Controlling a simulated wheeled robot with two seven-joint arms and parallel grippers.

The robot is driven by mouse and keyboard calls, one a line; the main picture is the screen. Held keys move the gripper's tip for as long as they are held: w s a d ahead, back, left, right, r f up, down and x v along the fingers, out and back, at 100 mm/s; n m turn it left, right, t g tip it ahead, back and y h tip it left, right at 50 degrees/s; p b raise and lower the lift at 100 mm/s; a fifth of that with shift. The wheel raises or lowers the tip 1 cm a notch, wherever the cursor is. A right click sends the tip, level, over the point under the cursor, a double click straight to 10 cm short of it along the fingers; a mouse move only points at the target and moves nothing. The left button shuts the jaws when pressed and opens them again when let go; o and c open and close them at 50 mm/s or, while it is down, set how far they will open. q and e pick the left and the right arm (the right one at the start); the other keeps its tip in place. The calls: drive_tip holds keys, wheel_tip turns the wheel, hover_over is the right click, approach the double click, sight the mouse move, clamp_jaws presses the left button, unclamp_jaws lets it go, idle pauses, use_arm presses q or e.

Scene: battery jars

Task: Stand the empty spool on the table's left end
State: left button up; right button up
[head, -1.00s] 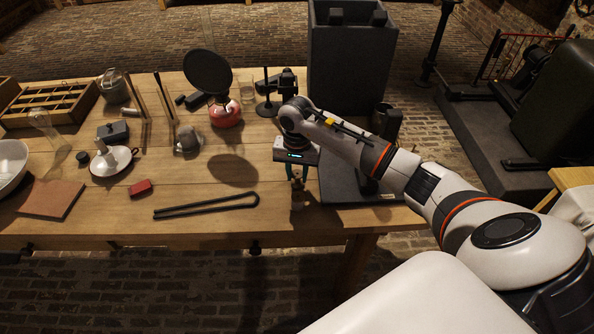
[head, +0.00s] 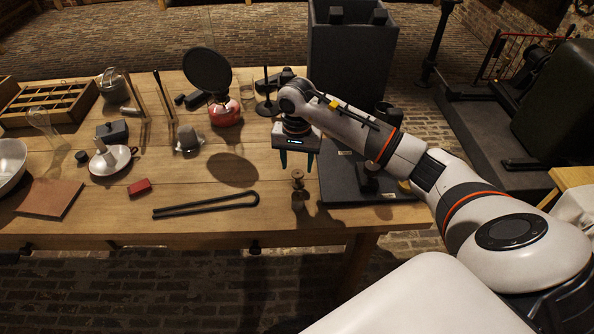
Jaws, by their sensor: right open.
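A small brown spool (head: 298,181) stands upright on the wooden table (head: 110,222), near its front edge and toward the right in the picture. It looks bare of wire, though it is small and dark. My right gripper (head: 297,167) points down just above the spool, with its two dark fingers spread and nothing between them. My left gripper is not in view.
A dark base board (head: 345,180) lies just right of the spool, with a tall dark box (head: 352,60) behind. Black tongs (head: 205,206) lie to the left. A red block (head: 139,187), brown tile (head: 50,198) and candle dish (head: 110,160) occupy the left side.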

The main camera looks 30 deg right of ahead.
sight(296, 174)
wheel_tip(296, 174, up, 8)
drive_tip(key=b, duration=0.1)
drive_tip(key=shift+a, duration=0.1)
idle(0.5)
